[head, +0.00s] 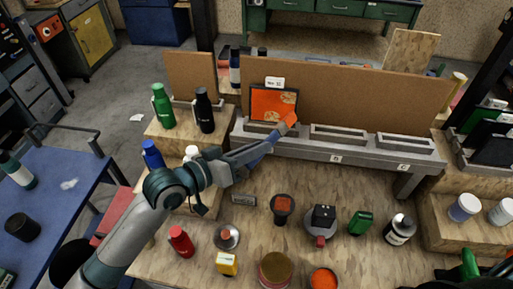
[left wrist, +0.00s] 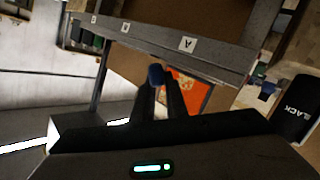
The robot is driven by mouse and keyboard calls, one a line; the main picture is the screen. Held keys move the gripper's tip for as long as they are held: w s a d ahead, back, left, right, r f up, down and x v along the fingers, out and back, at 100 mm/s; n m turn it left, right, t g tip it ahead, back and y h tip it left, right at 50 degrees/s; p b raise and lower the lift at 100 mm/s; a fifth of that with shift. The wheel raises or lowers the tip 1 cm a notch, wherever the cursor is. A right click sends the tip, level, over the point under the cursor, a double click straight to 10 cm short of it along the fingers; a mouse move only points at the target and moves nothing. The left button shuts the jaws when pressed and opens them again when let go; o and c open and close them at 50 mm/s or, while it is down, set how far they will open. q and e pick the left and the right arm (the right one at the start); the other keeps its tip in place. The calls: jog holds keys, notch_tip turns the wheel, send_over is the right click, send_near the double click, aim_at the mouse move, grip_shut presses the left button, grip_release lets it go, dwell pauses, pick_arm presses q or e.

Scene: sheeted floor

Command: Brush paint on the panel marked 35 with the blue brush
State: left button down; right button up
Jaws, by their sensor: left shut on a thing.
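The panel (head: 270,103) stands upright in the left slot of the grey rack, with a white label (head: 275,82) above it, too small to read surely. My left gripper (head: 264,147) is shut on the blue brush (head: 270,136), whose orange tip (head: 288,121) is at the panel's lower right corner; contact cannot be told. In the left wrist view, the blue brush end (left wrist: 155,75) shows between the fingers (left wrist: 160,95), with the orange panel (left wrist: 188,92) behind. My right gripper is not seen.
The grey rack (head: 350,152) has two empty slots right of the panel, before a brown backboard (head: 350,93). Black (head: 204,112) and green (head: 162,106) bottles stand left. Several cans and pots, including an open orange one (head: 323,279), crowd the bench's front.

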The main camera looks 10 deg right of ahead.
pick_arm(q)
jog(key=shift+w+a+b, duration=0.1)
jog(key=shift+w+a, duration=0.15)
jog(key=shift+a, duration=0.35)
jog(key=shift+w+a+b, duration=0.1)
jog(key=shift+w+a, duration=0.15)
jog(key=shift+a, duration=0.4)
jog(key=shift+w+a+b, duration=0.1)
jog(key=shift+w+a, duration=0.15)
jog(key=shift+a, duration=0.35)
jog(key=shift+a, duration=0.1)
jog(key=a, duration=0.1)
jog(key=w+a+b, duration=0.1)
jog(key=a, duration=0.1)
jog(key=shift+w+a, duration=0.25)
jog(key=shift+w, duration=0.05)
jog(key=shift+r, duration=0.1)
